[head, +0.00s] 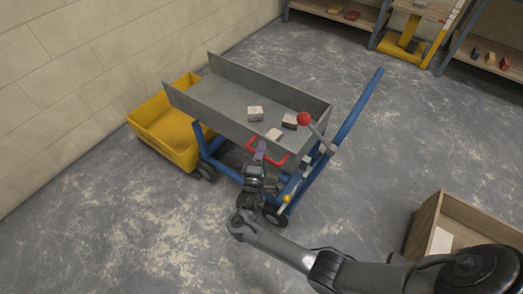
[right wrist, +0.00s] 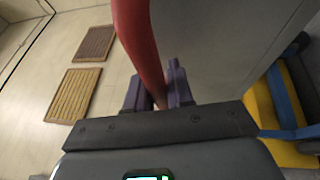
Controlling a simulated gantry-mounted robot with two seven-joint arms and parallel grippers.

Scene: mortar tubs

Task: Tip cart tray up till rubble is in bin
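The cart's grey tray (head: 225,97) sits on a blue frame (head: 213,145) and looks roughly level. Pale and brown rubble pieces (head: 255,113) lie in its near right part. The yellow bin (head: 170,133) stands on the floor at the tray's far left end. A red handle (head: 281,159) is fixed on the tray's near end and also shows in the right wrist view (right wrist: 140,42). My right gripper (head: 260,150) is at this handle; its purple fingers (right wrist: 158,88) are closed on either side of the red bar. My left gripper is out of view.
A lever with a red knob (head: 304,118) and a blue push bar (head: 358,105) rise right of the handle. A wooden box (head: 425,226) stands at lower right. Shelves (head: 335,12) line the back, and a block wall (head: 70,80) is behind the bin.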

